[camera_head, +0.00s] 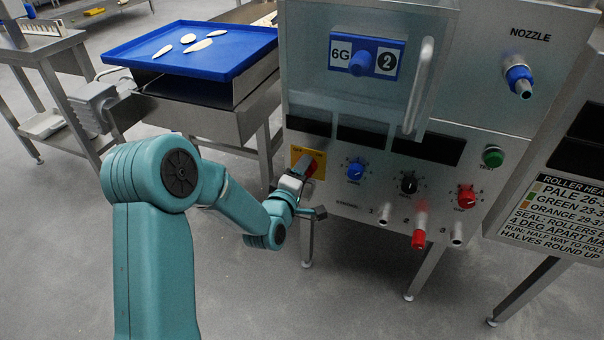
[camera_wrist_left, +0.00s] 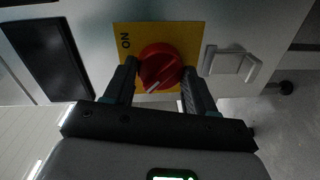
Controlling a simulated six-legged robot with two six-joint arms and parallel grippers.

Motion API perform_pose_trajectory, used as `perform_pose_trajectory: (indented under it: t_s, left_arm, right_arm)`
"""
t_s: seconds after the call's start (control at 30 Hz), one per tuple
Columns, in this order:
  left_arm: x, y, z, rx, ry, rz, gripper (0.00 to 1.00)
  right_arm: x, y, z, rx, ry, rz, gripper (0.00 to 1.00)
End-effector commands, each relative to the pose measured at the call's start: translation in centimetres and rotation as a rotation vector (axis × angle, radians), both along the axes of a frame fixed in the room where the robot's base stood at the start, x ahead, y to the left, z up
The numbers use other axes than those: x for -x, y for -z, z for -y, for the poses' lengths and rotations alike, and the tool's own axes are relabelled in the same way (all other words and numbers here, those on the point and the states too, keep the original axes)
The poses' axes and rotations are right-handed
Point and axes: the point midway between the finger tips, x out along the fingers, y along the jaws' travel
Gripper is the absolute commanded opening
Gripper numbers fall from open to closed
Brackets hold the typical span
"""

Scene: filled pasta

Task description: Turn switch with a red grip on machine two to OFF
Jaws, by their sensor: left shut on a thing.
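The red switch grip (camera_head: 311,168) sits on a yellow plate (camera_head: 321,157) at the lower left of the machine's front panel (camera_head: 345,205), below a blue badge (camera_head: 393,62) reading 6G and 2. My left gripper (camera_head: 301,173) reaches it from the left. In the left wrist view the fingers of my left gripper (camera_wrist_left: 159,70) are shut on the round red grip (camera_wrist_left: 162,60), one on each side. My right gripper is out of view.
The panel also has a blue knob (camera_head: 356,170), a black knob (camera_head: 409,183), a red knob (camera_head: 466,196) and a green button (camera_head: 493,156). Small spouts stick out below. A blue tray (camera_head: 225,62) with pale pieces stands left. A roller sign (camera_head: 560,205) is at right.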

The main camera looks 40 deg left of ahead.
Motion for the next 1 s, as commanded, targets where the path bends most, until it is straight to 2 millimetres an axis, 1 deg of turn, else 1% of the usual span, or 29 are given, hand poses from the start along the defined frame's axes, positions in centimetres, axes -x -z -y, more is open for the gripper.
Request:
perform_pose_trajectory:
  t_s: [0.27,0.3,0.37,0.4,0.67,0.77,0.87,0.97,1.0]
  left_arm:
    - [-0.1,-0.2,0.0,0.002,0.0,0.007,0.25]
    - [-0.1,-0.2,0.0,0.002,0.0,0.007,0.58]
    - [-0.1,-0.2,0.0,0.002,0.0,0.007,0.78]
    - [-0.1,-0.2,0.0,0.001,0.0,0.005,0.81]
    - [0.0,-0.1,0.0,0.0,-0.001,0.002,0.81]
    - [0.7,-0.1,0.1,0.001,0.0,0.0,0.81]
    - [2.2,-0.3,0.5,0.002,0.001,-0.002,0.81]
    - [4.6,-0.5,1.1,0.002,-0.001,-0.003,0.81]
    - [5.7,-0.6,1.4,0.003,-0.001,-0.002,0.81]
  right_arm:
    - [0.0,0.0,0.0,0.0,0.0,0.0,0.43]
    - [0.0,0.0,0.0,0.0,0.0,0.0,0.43]
    - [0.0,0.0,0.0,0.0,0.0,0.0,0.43]
    - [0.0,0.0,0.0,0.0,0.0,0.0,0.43]
    - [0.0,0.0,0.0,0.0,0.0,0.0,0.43]
    - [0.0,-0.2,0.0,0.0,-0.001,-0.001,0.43]
    - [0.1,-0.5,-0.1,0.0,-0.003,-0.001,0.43]
    - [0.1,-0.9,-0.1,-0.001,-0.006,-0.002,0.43]
    - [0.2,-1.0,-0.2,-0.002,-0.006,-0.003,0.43]
